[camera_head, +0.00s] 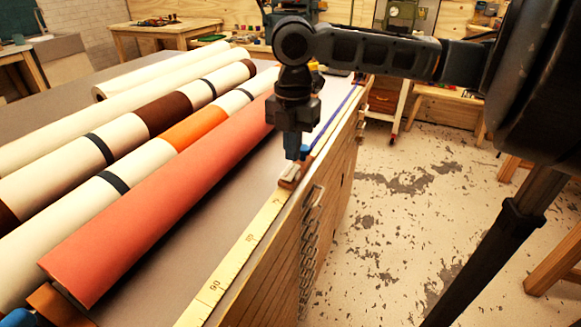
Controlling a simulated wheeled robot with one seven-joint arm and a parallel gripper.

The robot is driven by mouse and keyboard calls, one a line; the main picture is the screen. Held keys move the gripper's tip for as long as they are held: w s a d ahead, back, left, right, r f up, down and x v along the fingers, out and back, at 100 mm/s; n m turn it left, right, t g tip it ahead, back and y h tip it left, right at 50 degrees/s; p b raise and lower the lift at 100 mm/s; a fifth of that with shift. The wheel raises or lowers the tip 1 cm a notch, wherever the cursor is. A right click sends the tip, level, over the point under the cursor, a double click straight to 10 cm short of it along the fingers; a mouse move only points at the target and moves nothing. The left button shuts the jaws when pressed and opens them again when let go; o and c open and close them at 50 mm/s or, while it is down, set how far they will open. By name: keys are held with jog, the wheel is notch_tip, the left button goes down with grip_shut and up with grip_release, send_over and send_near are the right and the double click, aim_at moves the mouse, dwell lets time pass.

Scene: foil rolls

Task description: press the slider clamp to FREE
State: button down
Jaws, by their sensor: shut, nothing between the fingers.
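The slider clamp (289,180) is a small brownish block with a pale top, sitting on the yellow measuring rail (236,256) along the table's right edge. My gripper (292,156) points down just above the clamp, its fingers shut with nothing between them. The fingertips are at or very near the clamp's top; I cannot tell whether they touch it. The fingers hide part of the clamp's far side. Any FREE marking is too small to read.
A red roll (165,205) lies left of the rail, with several cream, brown and orange rolls beyond it. The grey table top (180,268) is bare between the red roll and the rail. A chain (307,250) hangs on the table's wooden side. Open floor lies to the right.

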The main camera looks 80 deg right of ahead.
aim_at(293, 168)
notch_tip(293, 168, up, 5)
jog(key=p, duration=0.3)
jog(key=shift+f, duration=0.15)
dwell(0.5)
